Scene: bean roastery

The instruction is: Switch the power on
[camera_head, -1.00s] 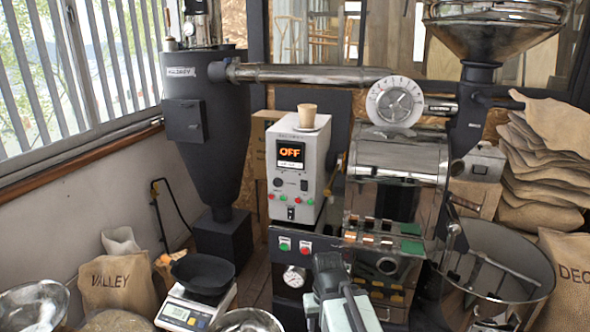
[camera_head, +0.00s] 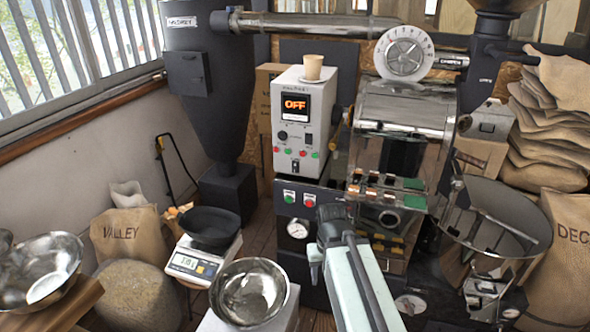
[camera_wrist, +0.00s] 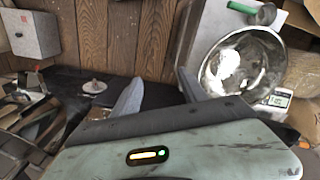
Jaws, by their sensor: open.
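The control box (camera_head: 278,105) is pale grey and stands on the black roaster base, with a screen (camera_head: 296,107) reading OFF in orange. Below the screen are a dark knob (camera_head: 283,135), a small black switch (camera_head: 308,138), red and green buttons and a small black toggle-like part (camera_head: 295,166) low on the front. I cannot tell which is the power switch. On the black panel below are a green button (camera_head: 289,197) and a red button (camera_head: 309,200). My gripper (camera_wrist: 158,88) is open and empty in the wrist view, apart from the control box.
A steel bowl (camera_head: 249,291) stands left of my arm; it also shows in the wrist view (camera_wrist: 243,62). A scale (camera_head: 197,266) carries a black pan (camera_head: 208,229). A paper cup (camera_head: 313,67) stands on the control box. The cooling bin (camera_head: 497,237) is at right.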

